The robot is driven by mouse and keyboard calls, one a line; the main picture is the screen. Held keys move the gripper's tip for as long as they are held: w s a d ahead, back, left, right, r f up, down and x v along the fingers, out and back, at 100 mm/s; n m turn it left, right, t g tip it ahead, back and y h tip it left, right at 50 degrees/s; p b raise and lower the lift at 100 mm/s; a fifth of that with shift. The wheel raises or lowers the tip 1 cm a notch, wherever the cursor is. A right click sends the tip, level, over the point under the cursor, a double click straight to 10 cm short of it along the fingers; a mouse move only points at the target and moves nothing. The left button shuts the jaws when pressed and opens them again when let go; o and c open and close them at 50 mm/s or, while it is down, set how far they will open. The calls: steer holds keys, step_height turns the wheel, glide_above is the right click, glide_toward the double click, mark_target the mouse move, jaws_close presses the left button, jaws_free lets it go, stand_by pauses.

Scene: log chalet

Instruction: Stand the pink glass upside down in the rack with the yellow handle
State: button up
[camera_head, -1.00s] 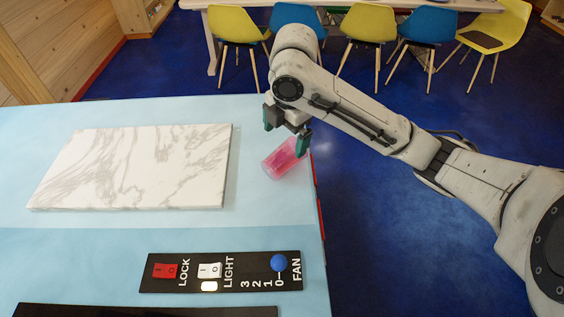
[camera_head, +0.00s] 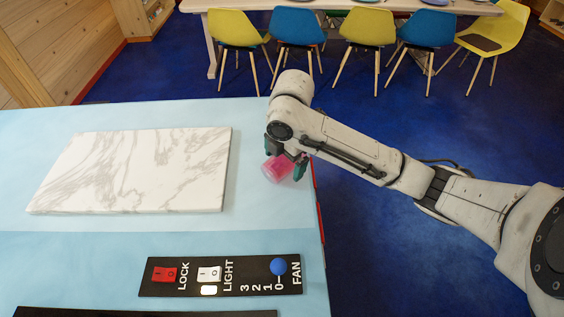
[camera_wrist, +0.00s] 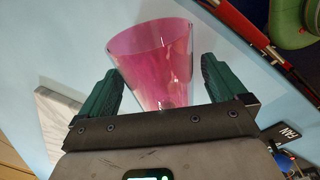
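The pink glass (camera_head: 278,168) is on the light blue tabletop near its right edge, tilted in the head view. My gripper (camera_head: 284,158) is down around it, with one finger on each side. In the wrist view the pink glass (camera_wrist: 155,62) lies between the two green fingers (camera_wrist: 160,82), its wide mouth pointing away from the palm. Small gaps seem to show between the fingers and the glass, so the gripper looks open. No rack with a yellow handle shows clearly in either view.
A white marble board (camera_head: 135,172) lies left on the tabletop (camera_head: 265,215). A black switch panel (camera_head: 222,274) with a blue knob (camera_head: 278,267) is at the front. Chairs (camera_head: 300,35) and a long table stand behind. In the wrist view, a green object (camera_wrist: 292,25) shows top right.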

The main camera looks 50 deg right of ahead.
steer(key=c, duration=1.2)
steer(key=shift+r, duration=0.15)
steer(key=shift+r, duration=0.55)
steer(key=s+a+r+p, duration=0.1)
steer(key=s+r+p, duration=0.2)
steer(key=s+r, duration=0.1)
steer(key=s+a+r+p, duration=0.2)
steer(key=s+r+p, duration=0.1)
steer(key=s+r, duration=0.1)
steer(key=s+a+r+p, duration=0.1)
steer(key=s+r+p, duration=0.2)
steer(key=s, duration=0.2)
steer(key=shift+a+r, duration=0.2)
steer(key=shift+r, duration=0.2)
steer(key=shift+s, duration=0.15)
